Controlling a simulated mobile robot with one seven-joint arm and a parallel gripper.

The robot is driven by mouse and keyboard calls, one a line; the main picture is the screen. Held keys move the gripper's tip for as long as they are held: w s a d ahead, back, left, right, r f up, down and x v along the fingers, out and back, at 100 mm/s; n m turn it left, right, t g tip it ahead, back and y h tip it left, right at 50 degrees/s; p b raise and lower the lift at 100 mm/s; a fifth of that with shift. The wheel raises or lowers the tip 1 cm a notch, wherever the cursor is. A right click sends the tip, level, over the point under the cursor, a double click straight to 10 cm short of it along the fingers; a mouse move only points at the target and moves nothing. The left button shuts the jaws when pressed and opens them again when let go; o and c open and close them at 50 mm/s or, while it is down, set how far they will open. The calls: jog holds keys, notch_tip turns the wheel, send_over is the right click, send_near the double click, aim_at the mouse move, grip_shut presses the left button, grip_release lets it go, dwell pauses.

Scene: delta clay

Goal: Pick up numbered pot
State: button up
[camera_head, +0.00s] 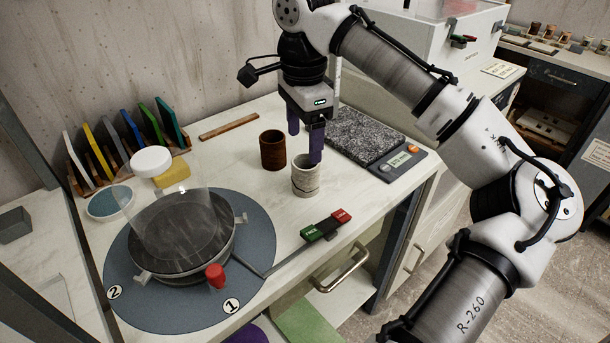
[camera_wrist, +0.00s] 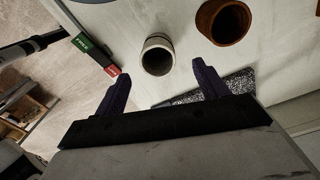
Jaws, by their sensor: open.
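A pale grey-white cylindrical pot (camera_head: 306,180) stands upright on the white worktop; its open mouth and rim show in the wrist view (camera_wrist: 157,57). A brown pot (camera_head: 272,151) stands upright behind it to the left, and it also shows in the wrist view (camera_wrist: 224,22). I cannot read a number on either pot. My gripper (camera_head: 305,146) points down with its purple fingers apart and empty. In the head view one finger overlaps the grey pot's rim; contact cannot be told. In the wrist view the fingers (camera_wrist: 162,84) lie apart, with the grey pot beyond them.
A granite-topped scale (camera_head: 365,137) stands right of the pots. A red and green switch block (camera_head: 326,226) lies near the front edge. A round wheel with a clear guard (camera_head: 185,235) fills the left. Coloured tiles in a rack (camera_head: 129,136) stand behind it.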

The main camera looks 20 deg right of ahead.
aim_at(306, 175)
jog(key=f, duration=0.7)
jog(key=shift+s+f, duration=0.2)
jog(key=shift+f, duration=0.15)
jog(key=c, duration=1.1)
jog(key=shift+r, duration=0.1)
